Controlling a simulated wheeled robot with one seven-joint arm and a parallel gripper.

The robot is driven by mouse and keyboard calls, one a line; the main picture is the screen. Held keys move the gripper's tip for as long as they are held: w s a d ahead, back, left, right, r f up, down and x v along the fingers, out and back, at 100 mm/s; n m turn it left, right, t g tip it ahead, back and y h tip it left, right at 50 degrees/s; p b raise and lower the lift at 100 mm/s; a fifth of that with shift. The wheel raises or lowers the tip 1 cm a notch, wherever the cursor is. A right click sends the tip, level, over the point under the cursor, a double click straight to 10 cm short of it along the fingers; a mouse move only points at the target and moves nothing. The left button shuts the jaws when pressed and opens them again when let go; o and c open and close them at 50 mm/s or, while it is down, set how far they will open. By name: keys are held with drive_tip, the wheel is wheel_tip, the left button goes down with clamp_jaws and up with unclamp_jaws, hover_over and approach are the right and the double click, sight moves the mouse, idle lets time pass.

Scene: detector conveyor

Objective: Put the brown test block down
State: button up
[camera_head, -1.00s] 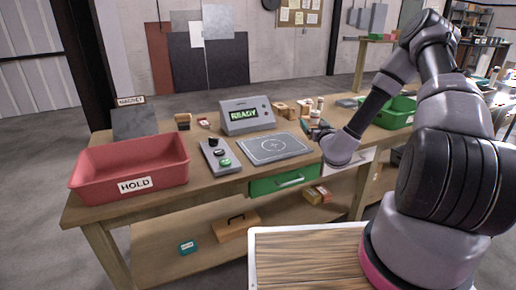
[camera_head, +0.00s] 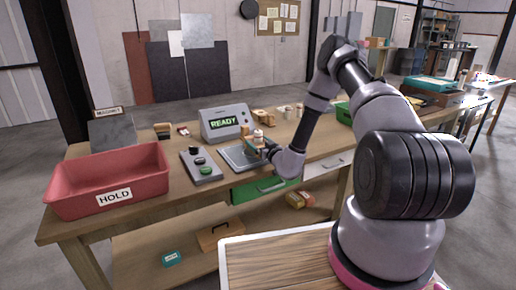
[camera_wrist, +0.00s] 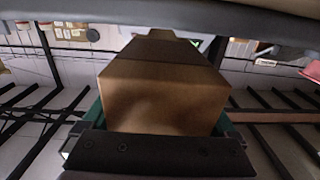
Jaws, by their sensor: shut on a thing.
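The brown test block (camera_wrist: 165,95) fills the middle of the wrist view, between the jaws of my gripper (camera_wrist: 160,135). My gripper is shut on it. In the head view my gripper (camera_head: 258,148) is low over the right part of the grey detector plate (camera_head: 233,158) on the bench. The block is mostly hidden there by my gripper and small things behind it. I cannot tell whether the block touches the plate. The detector display (camera_head: 224,123) behind the plate reads READY.
A red HOLD bin (camera_head: 110,180) stands at the bench's left end. A button box (camera_head: 201,164) lies just left of the plate. A green drawer (camera_head: 265,189) is below. A green bin (camera_head: 343,113) is further right.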

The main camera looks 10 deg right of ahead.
drive_tip(key=shift+f, duration=1.1)
drive_tip(key=shift+f, duration=0.15)
drive_tip(key=o, duration=1.4)
